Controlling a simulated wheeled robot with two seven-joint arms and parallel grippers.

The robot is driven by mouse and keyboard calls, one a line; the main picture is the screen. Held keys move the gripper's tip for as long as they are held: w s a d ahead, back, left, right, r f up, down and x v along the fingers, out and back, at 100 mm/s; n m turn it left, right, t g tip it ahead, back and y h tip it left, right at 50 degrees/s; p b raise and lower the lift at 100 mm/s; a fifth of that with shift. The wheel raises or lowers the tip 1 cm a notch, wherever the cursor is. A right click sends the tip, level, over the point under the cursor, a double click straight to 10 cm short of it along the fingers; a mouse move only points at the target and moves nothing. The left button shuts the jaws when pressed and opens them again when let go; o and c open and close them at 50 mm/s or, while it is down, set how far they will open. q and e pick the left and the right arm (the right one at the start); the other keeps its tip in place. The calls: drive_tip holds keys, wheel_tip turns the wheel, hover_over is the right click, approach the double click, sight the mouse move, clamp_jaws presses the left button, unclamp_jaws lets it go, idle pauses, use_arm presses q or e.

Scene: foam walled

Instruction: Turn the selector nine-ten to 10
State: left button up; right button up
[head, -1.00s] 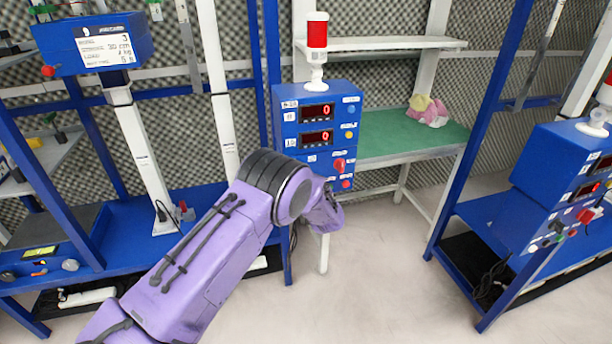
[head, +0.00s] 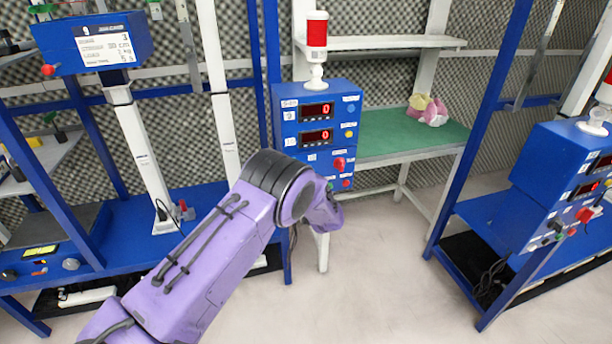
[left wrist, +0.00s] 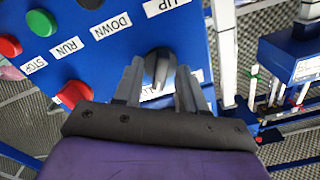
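The selector is a dark grey knob (left wrist: 158,66) on a blue panel face in the left wrist view. A white label beside it is partly covered, so I cannot read its setting. My left gripper (left wrist: 160,84) has one finger on each side of the knob, with narrow gaps visible; it looks open around it. In the head view, the blue control box (head: 342,104) has two red displays reading 0, labelled 9 and 10. My purple left arm reaches its lower part and hides the selector and the gripper. My right gripper is not in view.
A red-topped lamp (head: 317,35) stands on the box. A green bench (head: 390,135) lies behind. Another blue control box (head: 560,175) stands at right.

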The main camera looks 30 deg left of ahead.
use_arm(q)
drive_tip(key=b+v, duration=0.1)
drive_tip(key=v, duration=0.9)
drive_tip(key=shift+s+d, duration=0.15)
drive_tip(key=shift+s, duration=0.1)
